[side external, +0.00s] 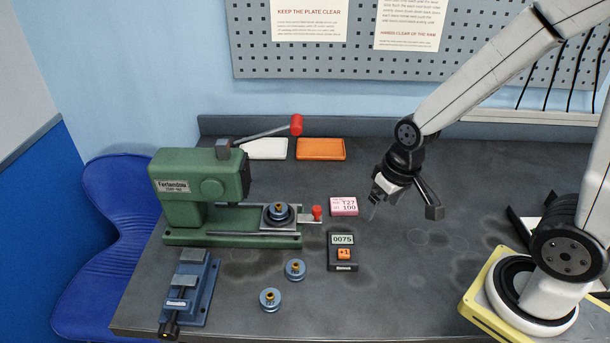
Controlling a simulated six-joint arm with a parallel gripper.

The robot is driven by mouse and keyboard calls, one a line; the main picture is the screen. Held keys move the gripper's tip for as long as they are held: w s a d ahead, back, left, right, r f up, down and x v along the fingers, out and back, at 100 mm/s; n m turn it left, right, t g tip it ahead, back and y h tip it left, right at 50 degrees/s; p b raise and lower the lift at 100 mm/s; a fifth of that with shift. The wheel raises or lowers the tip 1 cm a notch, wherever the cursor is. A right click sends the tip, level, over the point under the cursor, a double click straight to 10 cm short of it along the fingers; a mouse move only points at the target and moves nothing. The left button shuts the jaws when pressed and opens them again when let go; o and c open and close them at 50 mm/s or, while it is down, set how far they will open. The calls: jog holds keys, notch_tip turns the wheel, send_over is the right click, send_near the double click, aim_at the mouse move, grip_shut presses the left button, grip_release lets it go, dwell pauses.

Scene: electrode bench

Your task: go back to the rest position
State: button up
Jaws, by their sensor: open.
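My gripper (383,208) is open and hangs above the dark bench (440,270), to the right of the pink-and-white block marked T27 100 (344,206). I see nothing between its fingers. My arm reaches in from the right side of the picture. A green press (190,190) with a red-knobbed lever (296,124) stands at the left of the bench. Two similar blue parts (295,269) (270,299) stand on the bench in front of the press.
A small display reading 0075 (342,240) with an orange button lies in front of the pink block. A blue vise (188,289) stands front left. White (266,149) and orange (321,149) trays lie at the back. A pegboard (350,60) hangs behind. The bench right of centre is clear.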

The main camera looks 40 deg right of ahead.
jog(key=shift+s+r+n+t, duration=0.1)
jog(key=shift+r+n+t, duration=0.2)
jog(key=shift+n, duration=0.4)
